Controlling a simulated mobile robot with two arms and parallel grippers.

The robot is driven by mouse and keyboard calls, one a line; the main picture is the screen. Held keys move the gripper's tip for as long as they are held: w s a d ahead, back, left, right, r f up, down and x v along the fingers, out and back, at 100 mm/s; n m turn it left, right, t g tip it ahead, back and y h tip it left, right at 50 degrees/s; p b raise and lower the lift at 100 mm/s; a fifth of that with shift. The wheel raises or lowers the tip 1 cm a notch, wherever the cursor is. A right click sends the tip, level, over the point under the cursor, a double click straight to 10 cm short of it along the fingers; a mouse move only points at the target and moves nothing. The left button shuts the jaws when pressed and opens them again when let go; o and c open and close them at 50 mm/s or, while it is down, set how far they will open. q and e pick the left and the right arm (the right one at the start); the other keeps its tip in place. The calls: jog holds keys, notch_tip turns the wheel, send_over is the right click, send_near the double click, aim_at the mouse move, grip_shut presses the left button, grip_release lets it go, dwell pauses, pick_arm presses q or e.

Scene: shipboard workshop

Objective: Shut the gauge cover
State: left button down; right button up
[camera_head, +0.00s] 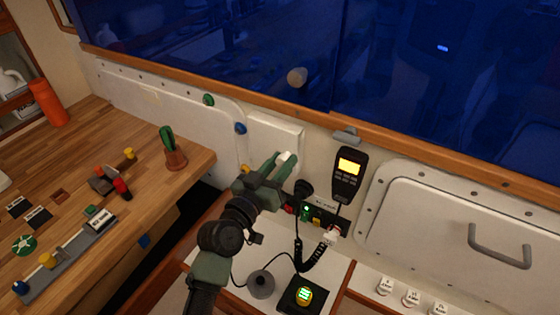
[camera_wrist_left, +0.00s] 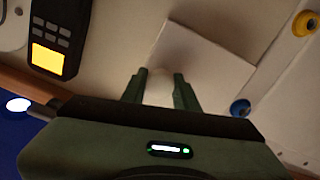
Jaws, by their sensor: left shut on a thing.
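The gauge cover appears to be the white square panel (camera_head: 272,135) on the wall below the window ledge. It also shows in the left wrist view (camera_wrist_left: 208,62), beyond the fingers. I cannot tell how far open it stands, and no gauge face shows. My left gripper (camera_head: 281,160) reaches up to the panel's lower part. Its two green fingers (camera_wrist_left: 157,86) are shut on a small white piece, seemingly the cover's handle, partly hidden between them. My right gripper is in neither view.
A handset with a yellow screen (camera_head: 348,175) hangs right of the panel, its coiled cord (camera_head: 311,256) below. A wooden workbench (camera_head: 95,150) with tools is at left. A hatch with a handle (camera_head: 498,248) is at right.

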pick_arm(q)
jog(key=shift+r, duration=0.1)
jog(key=c, duration=1.1)
grip_release()
jog(key=shift+o, duration=0.2)
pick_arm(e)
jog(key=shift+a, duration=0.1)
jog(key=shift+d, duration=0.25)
pick_arm(q)
jog(key=shift+s+a, duration=0.2)
jog(key=shift+s, duration=0.1)
jog(key=b+v, duration=0.2)
jog(key=v, duration=0.5)
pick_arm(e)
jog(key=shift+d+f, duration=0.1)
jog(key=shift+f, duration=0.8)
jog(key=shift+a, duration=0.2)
